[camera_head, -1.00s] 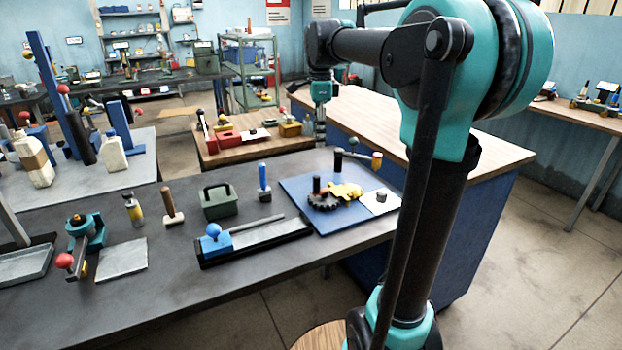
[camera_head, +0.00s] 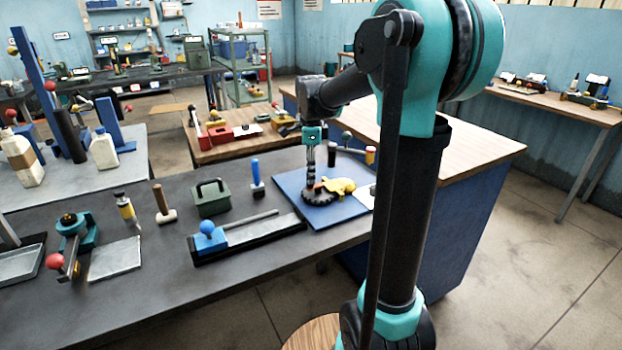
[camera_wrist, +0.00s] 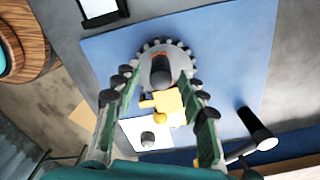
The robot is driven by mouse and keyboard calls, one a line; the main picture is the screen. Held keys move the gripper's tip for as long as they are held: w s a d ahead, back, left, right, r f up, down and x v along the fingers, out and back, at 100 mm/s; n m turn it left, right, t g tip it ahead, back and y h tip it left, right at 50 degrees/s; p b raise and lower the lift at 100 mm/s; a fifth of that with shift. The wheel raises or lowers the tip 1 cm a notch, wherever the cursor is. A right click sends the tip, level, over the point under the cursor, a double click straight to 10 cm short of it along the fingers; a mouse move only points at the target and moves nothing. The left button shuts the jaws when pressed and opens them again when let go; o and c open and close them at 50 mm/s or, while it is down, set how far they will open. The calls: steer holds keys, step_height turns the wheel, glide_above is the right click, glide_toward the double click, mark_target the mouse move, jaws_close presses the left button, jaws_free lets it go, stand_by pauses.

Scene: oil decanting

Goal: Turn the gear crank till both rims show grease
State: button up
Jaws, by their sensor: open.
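The dark toothed gear (camera_head: 320,196) lies on a blue board at the right end of the grey bench. In the wrist view the gear (camera_wrist: 145,55) carries an upright dark crank handle (camera_wrist: 161,72). In the head view my gripper (camera_head: 311,172) is over the gear and hides the handle. Grease on the rims cannot be made out.
The blue board (camera_head: 335,215) also bears a white plate with a small knob (camera_wrist: 147,137). A blue-knobbed slide (camera_head: 208,240), a green toolbox (camera_head: 211,198) and a blue-handled tool (camera_head: 256,178) stand to the left.

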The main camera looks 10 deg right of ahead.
steer(key=shift+f, duration=1.35)
steer(key=shift+c, duration=0.4)
jaws_close()
